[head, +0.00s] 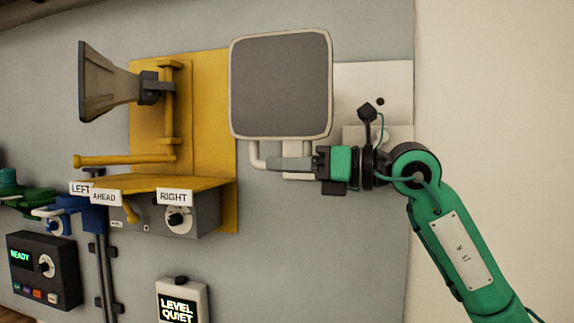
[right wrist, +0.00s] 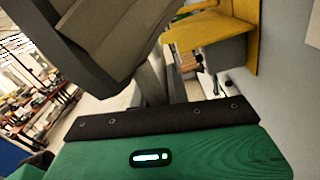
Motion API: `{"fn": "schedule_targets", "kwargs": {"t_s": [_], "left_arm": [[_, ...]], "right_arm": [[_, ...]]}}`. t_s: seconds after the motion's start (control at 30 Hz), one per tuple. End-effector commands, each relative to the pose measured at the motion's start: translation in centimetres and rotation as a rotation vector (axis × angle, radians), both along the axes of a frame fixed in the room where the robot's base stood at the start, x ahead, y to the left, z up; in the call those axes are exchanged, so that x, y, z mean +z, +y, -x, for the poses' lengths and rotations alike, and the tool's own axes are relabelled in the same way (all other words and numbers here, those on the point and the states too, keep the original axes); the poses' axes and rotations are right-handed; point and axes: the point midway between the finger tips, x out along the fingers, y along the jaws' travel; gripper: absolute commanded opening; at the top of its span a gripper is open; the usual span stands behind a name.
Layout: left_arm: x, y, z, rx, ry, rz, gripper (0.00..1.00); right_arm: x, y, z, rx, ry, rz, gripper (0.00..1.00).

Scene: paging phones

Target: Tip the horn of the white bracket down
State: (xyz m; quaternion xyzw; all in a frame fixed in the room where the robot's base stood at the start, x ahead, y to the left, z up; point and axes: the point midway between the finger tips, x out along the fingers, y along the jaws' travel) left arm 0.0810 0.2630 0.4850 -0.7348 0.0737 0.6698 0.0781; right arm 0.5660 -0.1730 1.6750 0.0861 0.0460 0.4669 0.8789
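The white bracket (head: 371,88) is on the wall at the right. Its horn (head: 281,85) shows a square grey mouth with a pale rim, facing me. A pale looped handle (head: 257,158) hangs below the horn. My right gripper (head: 287,164) is at the lower bar of this handle, its fingers pointing left and covering part of it. I cannot tell whether the fingers are closed on the bar. In the right wrist view the horn (right wrist: 115,30) looms large above the fingers.
A yellow bracket (head: 190,95) with its own horn (head: 103,82) facing left stands beside it. Below are a RIGHT-labelled knob box (head: 195,217), a LEVEL QUIET box (head: 182,301) and a READY box (head: 44,270). Bare wall (head: 320,250) is below my gripper.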

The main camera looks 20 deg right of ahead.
Motion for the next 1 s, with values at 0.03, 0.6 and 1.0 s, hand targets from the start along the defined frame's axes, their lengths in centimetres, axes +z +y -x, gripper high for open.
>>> {"fn": "schedule_targets", "kwargs": {"t_s": [0.03,0.6,1.0], "left_arm": [[0.0,0.0,0.0,0.000,0.000,0.000,0.00],[-4.2,0.0,0.0,0.000,0.000,0.000,0.00],[-7.2,0.0,0.0,0.000,0.000,0.000,0.00]], "right_arm": [[0.0,0.0,0.0,0.000,0.000,-0.001,0.00],[-4.2,-1.6,-2.4,-0.002,-0.153,0.104,0.00],[-7.7,-4.5,-6.6,-0.001,-0.392,0.265,0.00]]}}
